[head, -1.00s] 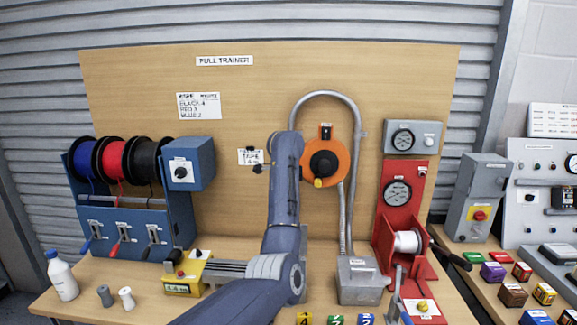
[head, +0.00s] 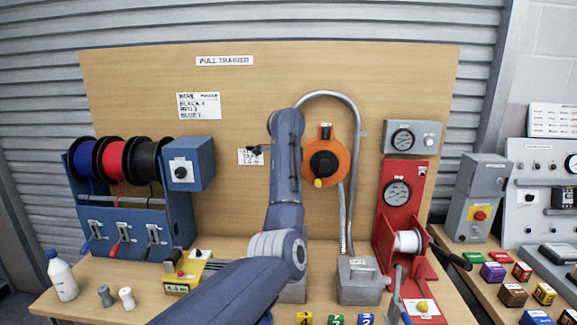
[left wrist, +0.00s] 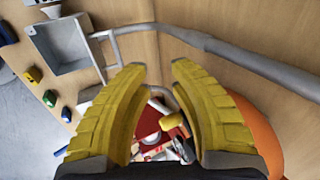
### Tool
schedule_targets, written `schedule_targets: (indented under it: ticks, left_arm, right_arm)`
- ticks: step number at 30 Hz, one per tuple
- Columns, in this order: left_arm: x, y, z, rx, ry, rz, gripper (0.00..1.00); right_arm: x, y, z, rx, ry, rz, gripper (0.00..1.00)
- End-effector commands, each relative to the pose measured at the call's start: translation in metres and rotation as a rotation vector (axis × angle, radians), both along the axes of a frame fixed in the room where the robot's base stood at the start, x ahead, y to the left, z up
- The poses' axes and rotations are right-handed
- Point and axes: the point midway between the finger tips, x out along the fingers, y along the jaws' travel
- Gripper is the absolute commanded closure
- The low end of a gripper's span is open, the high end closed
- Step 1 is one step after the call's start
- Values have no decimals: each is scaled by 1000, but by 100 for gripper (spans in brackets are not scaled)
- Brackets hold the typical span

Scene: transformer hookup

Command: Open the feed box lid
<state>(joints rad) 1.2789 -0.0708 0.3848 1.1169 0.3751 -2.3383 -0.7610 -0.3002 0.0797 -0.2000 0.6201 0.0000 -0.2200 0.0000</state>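Two grey boxes stand at the foot of the looped conduit. One grey box (head: 293,292) is mostly hidden behind my left arm. In the left wrist view a grey box (left wrist: 68,45) joined to the conduit shows a hollow, open-looking inside. The other, a labelled grey box (head: 359,289), looks closed in the head view. I cannot read the labels to tell which is the feed box. My left gripper (left wrist: 155,85) has yellow ribbed fingers, apart and empty, away from the boxes. It is hidden behind my arm in the head view. My right gripper is not in view.
An orange reel (head: 322,165) hangs on the board, close beside my gripper. The metal conduit (head: 353,115) arches around it. A red winch (head: 398,190) stands to the right, cable spools (head: 115,160) to the left. Numbered blocks (head: 336,319) line the front edge.

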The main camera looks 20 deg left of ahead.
Motion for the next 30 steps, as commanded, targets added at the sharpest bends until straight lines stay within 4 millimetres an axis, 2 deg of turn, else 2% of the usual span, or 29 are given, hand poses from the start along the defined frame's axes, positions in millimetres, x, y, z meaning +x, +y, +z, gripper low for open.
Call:
schedule_targets:
  ticks: [21, 30]
  left_arm:
    - [5, 2, 42, 0, 0, 1, 80]
    - [6, 2, 51, 0, 0, 1, 80]
  right_arm:
    - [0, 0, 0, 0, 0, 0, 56]
    - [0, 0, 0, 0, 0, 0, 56]
